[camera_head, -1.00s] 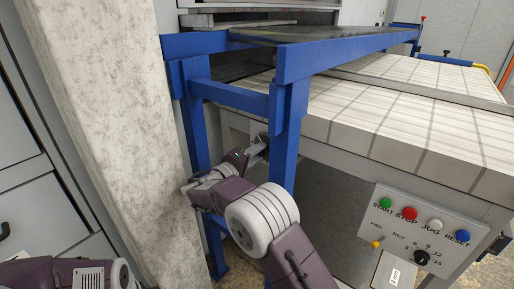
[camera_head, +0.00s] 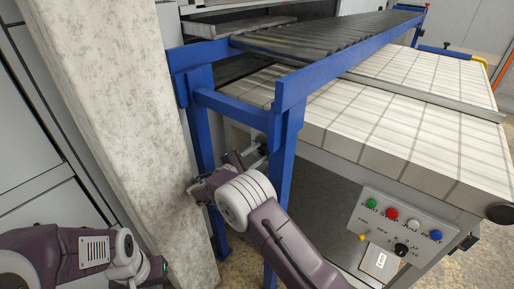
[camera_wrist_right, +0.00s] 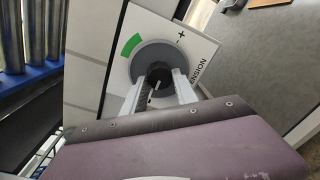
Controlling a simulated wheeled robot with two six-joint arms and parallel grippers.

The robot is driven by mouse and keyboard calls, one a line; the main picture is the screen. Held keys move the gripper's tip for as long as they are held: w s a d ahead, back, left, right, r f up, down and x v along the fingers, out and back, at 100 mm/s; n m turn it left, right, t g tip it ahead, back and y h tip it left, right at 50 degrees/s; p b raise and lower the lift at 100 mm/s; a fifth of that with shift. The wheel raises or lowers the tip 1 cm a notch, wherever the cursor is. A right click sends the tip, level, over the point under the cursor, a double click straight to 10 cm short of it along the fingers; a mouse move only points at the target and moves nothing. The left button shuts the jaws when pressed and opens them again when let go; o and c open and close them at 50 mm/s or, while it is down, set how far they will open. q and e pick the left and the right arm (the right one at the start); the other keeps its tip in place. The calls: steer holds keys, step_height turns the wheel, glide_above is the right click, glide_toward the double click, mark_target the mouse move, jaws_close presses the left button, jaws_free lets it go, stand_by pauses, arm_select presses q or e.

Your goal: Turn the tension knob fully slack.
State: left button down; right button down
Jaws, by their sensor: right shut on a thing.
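The tension knob (camera_wrist_right: 158,72) shows in the right wrist view as a round grey dial with a dark centre. It sits on a white plate (camera_wrist_right: 196,42) lettered with a partly covered word ending in "NSION". A plus sign is at the plate's upper right and a green arc at the dial's upper left. My right gripper (camera_wrist_right: 161,84) is shut on the knob, with one finger on each side. In the head view my right gripper (camera_head: 257,153) reaches behind the blue frame leg, and the knob is hidden. My left arm shows at lower left, but its gripper is not visible.
The blue frame (camera_head: 282,175) carries a roller conveyor (camera_head: 330,37). A pale concrete pillar (camera_head: 130,120) stands close on the left.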

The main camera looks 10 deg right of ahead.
steer(key=shift+n+p, duration=0.7)
steer(key=shift+n, duration=0.1)
steer(key=shift+f, duration=0.1)
steer(key=c, duration=1)
jaws_free()
steer(key=shift+o, duration=0.2)
steer(key=p+v, duration=0.2)
steer(key=v, duration=0.7)
